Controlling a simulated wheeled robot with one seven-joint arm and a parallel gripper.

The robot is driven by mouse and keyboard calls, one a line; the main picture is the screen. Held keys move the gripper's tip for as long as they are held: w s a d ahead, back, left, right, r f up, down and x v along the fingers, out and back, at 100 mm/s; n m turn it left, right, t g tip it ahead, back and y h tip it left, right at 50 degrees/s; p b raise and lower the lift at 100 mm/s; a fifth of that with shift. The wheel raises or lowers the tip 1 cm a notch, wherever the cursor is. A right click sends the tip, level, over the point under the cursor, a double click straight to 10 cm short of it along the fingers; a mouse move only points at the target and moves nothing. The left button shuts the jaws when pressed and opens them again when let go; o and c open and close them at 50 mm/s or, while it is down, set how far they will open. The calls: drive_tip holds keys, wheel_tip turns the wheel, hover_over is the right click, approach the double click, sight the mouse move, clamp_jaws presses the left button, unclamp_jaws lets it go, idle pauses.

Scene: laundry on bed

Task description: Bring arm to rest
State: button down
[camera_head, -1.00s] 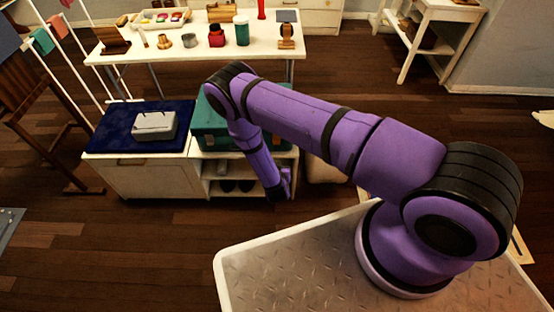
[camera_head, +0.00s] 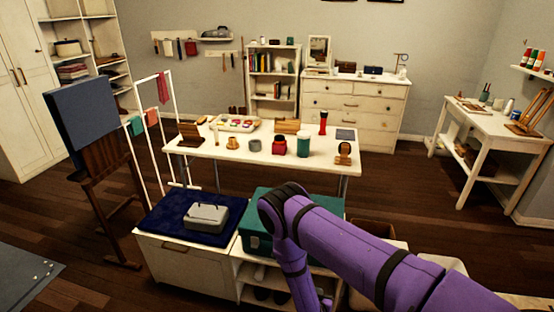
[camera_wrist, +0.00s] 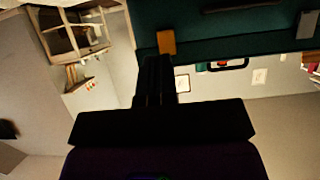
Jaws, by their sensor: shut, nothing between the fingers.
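My purple arm reaches from the lower right of the head view and bends down in front of the low white cabinet. My gripper shows in the wrist view as dark fingers (camera_wrist: 154,78), closed together with nothing held. They point toward a teal surface with a tan latch (camera_wrist: 166,42), which looks like the teal case (camera_head: 257,240). Whether they touch it, I cannot tell. In the head view the arm's end is cut off at the bottom edge.
The teal case and a grey box (camera_head: 206,217) on a dark blue cushion (camera_head: 165,221) stand on the low white cabinet (camera_head: 180,262). Behind is a white table (camera_head: 220,152) with several small items. An easel (camera_head: 97,180) stands left.

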drive_tip(key=w+a+r+g+y, duration=0.15)
drive_tip(key=w+r, duration=0.25)
drive_tip(key=r, duration=0.4)
drive_tip(key=w+a+r+m, duration=0.1)
drive_tip(key=w+a+r, duration=0.1)
drive_tip(key=w+r, duration=0.35)
drive_tip(key=w+a+r+g+y, duration=0.1)
drive_tip(key=w+r, duration=0.2)
drive_tip(key=r, duration=0.6)
wheel_tip(320, 180, up, 25)
drive_tip(key=s+d+g+y, duration=0.2)
drive_tip(key=s+d+r+n, duration=0.2)
drive_tip(key=s+d+r, duration=0.1)
drive_tip(key=s+r, duration=0.5)
drive_tip(key=s+d+r+n, duration=0.1)
drive_tip(key=s+d+r, duration=0.2)
drive_tip(key=s+r, duration=0.5)
drive_tip(key=s+d+r, duration=0.2)
drive_tip(key=s, duration=0.5)
drive_tip(key=s+d+r+n+g, duration=0.1)
drive_tip(key=s+d+r, duration=0.1)
drive_tip(key=s, duration=0.5)
drive_tip(key=s+d+r+g, duration=0.1)
drive_tip(key=s+d+r, duration=0.1)
drive_tip(key=s+r, duration=0.2)
drive_tip(key=s, duration=0.3)
drive_tip(key=shift+d+n+h, duration=0.3)
drive_tip(key=shift+h, duration=0.05)
drive_tip(key=shift+r, duration=0.1)
